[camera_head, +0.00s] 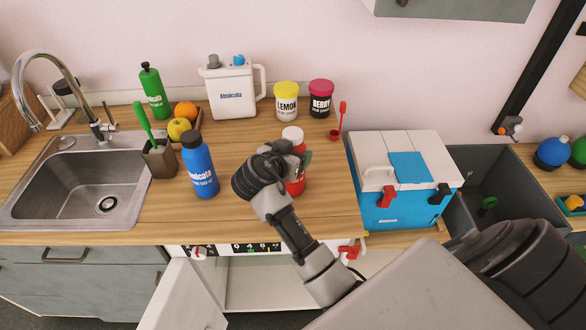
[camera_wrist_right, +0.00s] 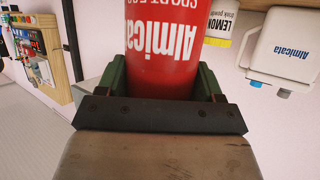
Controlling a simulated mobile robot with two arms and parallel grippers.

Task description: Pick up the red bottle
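The red bottle (camera_head: 298,182) has a white cap and stands upright on the wooden counter, partly hidden behind my right gripper (camera_head: 290,158). In the right wrist view, the red bottle (camera_wrist_right: 163,45) fills the space between the two green fingers of my right gripper (camera_wrist_right: 163,85). One finger lies against each side of it, with no gap showing, and the gripper looks shut on it. The bottle's ends are cut off or hidden in that view. Whether its base touches the counter is hard to tell. My left gripper is in neither view.
A blue bottle (camera_head: 199,168) and a brown holder (camera_head: 160,160) stand left of the red bottle. Behind are a white jug (camera_head: 232,95), a lemon jar (camera_head: 286,105) and a berry jar (camera_head: 320,100). A blue-white cool box (camera_head: 400,210) stands right. The sink (camera_head: 75,185) is far left.

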